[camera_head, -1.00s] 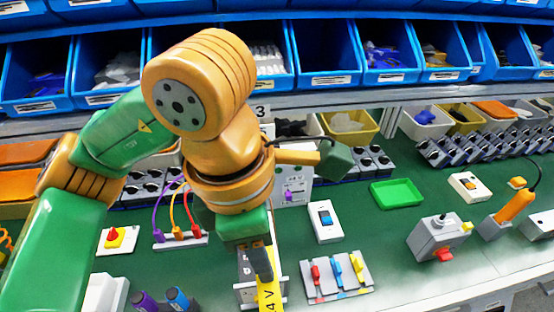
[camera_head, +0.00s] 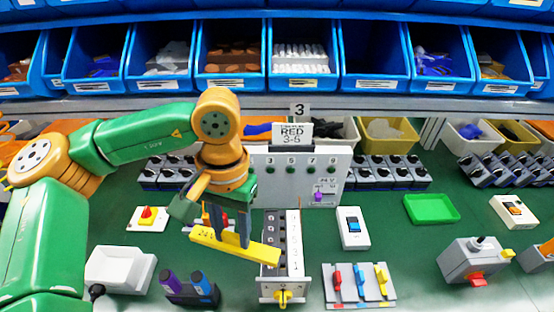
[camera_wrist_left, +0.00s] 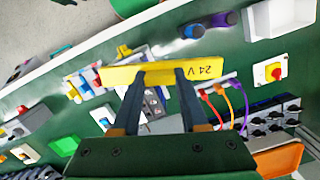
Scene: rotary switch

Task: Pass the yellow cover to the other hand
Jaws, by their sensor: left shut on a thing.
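The yellow cover (camera_head: 262,252) is a long flat bar held in the air over the bench, in front of and left of the open terminal block (camera_head: 294,238). My left gripper (camera_head: 231,238) is shut on it near its middle. In the left wrist view the cover (camera_wrist_left: 205,71) lies across both fingertips, with "24 V" upside down on its face. My right gripper is in neither current view.
A grey panel (camera_head: 255,165) with a "RED 3-5" card stands behind. A white rocker switch (camera_head: 353,228), coloured levers (camera_head: 359,284) and a green tray (camera_head: 431,208) are to the right. Dark-grey holders (camera_head: 190,291) and a white box (camera_head: 118,268) are front left.

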